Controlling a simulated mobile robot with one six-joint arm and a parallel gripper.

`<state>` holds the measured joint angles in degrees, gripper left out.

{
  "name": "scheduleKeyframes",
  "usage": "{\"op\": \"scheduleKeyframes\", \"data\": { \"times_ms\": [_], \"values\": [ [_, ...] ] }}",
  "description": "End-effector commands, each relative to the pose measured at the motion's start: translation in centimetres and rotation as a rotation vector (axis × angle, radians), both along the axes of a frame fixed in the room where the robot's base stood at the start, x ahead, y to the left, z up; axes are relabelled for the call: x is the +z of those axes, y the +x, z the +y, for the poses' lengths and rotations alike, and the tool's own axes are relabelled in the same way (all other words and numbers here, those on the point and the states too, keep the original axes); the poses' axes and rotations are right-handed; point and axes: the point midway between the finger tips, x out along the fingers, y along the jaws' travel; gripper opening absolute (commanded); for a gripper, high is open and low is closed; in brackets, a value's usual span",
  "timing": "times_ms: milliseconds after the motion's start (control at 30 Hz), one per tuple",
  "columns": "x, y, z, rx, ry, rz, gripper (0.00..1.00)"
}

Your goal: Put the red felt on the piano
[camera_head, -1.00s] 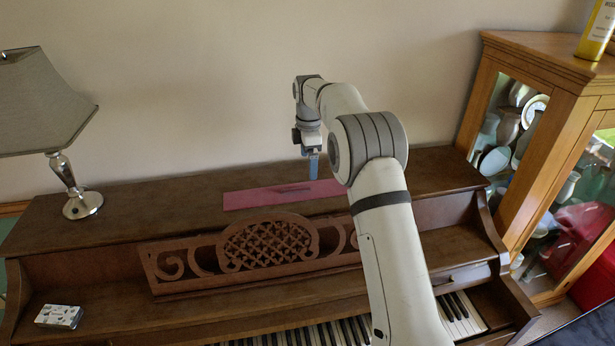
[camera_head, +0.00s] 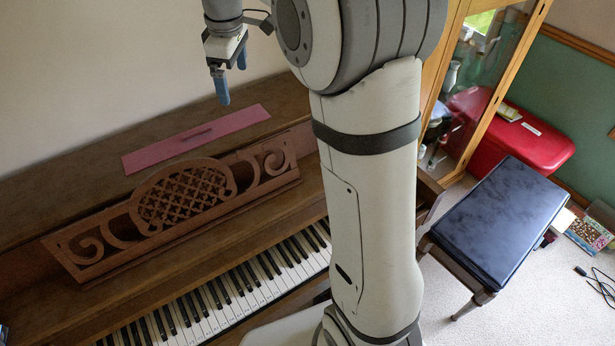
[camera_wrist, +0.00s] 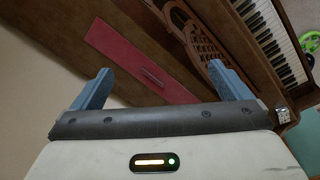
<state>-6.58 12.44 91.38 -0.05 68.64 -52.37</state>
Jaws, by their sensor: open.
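The red felt (camera_head: 222,125) is a long flat strip lying on the brown top of the upright piano (camera_head: 70,176), behind the carved music stand. A thin dark mark shows near its middle. The felt (camera_wrist: 120,52) also shows in the wrist view, beyond and between my two fingers. My gripper (camera_head: 232,78) is open and empty, with two blue fingers pointing down. It appears above the felt and apart from it; its fingers also show spread in the wrist view (camera_wrist: 160,78).
The carved music stand (camera_head: 130,221) stands in front of the felt, above the keys (camera_head: 250,285). A glass cabinet (camera_head: 490,90), a red case (camera_head: 510,130) and a dark bench (camera_head: 500,215) are at the right. The piano top left of the felt is clear.

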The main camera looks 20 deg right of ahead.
Motion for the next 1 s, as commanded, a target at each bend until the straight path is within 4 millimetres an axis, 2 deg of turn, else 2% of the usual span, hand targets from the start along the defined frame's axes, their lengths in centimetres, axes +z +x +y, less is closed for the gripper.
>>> {"op": "scheduleKeyframes", "data": {
  "times_ms": [33, 233, 400, 533, 600, 733, 1000],
  "values": [
    [0.7, -2.4, -0.8, -0.075, 0.011, -0.017, 0.97],
    [0.7, -11.1, -3.3, -0.388, 0.064, -0.068, 0.97],
    [-1.1, -18.7, -4.9, -0.649, 0.119, -0.109, 0.97],
    [-3.2, -23.4, -5.7, -0.820, 0.160, -0.135, 0.97],
    [-4.2, -25.2, -6.0, -0.890, 0.179, -0.146, 0.97],
    [-5.6, -27.3, -5.9, -0.971, 0.201, -0.155, 0.97],
    [-6.1, -27.9, -5.9, -1.000, 0.208, -0.158, 0.97]
  ]
}}
